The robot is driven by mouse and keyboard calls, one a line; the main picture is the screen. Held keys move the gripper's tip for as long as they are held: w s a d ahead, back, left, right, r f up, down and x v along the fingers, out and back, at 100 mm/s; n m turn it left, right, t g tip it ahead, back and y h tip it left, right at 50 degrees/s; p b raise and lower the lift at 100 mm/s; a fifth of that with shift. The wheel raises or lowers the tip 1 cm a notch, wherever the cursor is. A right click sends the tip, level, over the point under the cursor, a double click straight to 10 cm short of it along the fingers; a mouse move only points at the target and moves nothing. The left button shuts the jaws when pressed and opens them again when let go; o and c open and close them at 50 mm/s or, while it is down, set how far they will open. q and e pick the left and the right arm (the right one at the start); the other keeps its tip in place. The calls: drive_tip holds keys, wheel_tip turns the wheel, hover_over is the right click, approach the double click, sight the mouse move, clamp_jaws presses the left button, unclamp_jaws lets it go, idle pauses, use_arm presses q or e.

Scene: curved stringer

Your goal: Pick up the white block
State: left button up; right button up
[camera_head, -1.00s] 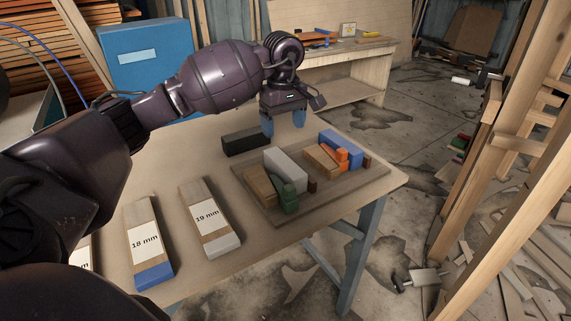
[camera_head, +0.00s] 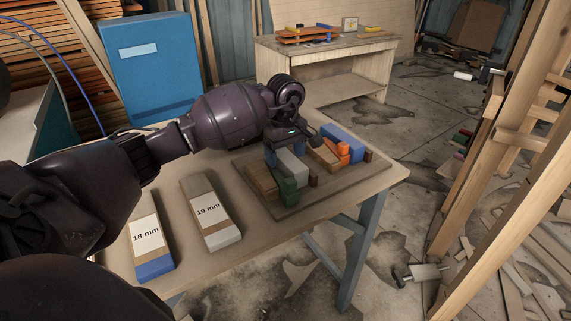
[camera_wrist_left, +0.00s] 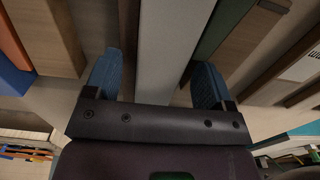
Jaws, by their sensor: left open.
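The white block (camera_head: 293,169) lies on a brown board (camera_head: 281,212) on the table, between a wooden block with a green piece and other wooden and coloured blocks. My left gripper (camera_head: 285,153) is over the block's far end, open, with its blue fingers pointing down. In the left wrist view the white block (camera_wrist_left: 170,45) runs lengthwise between the two spread fingers of the gripper (camera_wrist_left: 157,80). I cannot tell whether either finger touches it. My right gripper is not in view.
A green piece (camera_head: 288,192) is close beside the white block, and orange (camera_head: 343,150) and blue (camera_head: 345,146) blocks lie to its right. Blocks labelled 18 mm (camera_head: 148,240) and 19 mm (camera_head: 211,214) lie on the table. A blue box (camera_head: 150,75) stands behind.

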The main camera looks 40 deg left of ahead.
use_arm(q)
drive_tip(key=shift+c, duration=0.4)
drive_tip(key=c, duration=1)
drive_tip(key=shift+c, duration=0.2)
